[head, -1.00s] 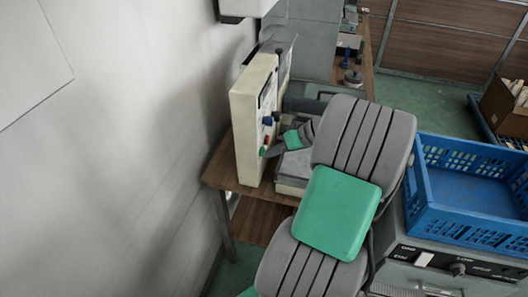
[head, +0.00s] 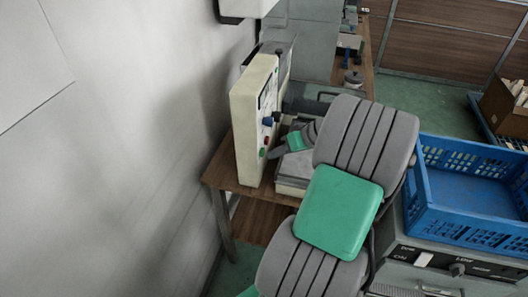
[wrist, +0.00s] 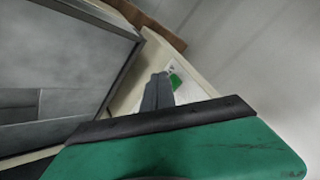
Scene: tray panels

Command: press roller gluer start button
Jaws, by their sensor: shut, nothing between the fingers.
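The roller gluer's cream control panel (head: 252,118) stands upright on a wooden table by the wall. Its face has a blue knob (head: 267,121), a small green button (head: 267,140) and a red button (head: 262,153) below it. My gripper (head: 272,154) is shut and empty, its tips close to the panel near these two buttons. In the wrist view the closed dark fingers (wrist: 160,76) point at the panel, and a green patch (wrist: 175,80) shows beside the tips. I cannot tell whether the tips touch anything.
The gluer's grey body (head: 296,168) sits right of the panel, below my wrist. A blue crate (head: 470,233) rests on a grey machine at right. The wall (head: 110,150) fills the left. The wooden table edge (head: 250,188) is below the panel.

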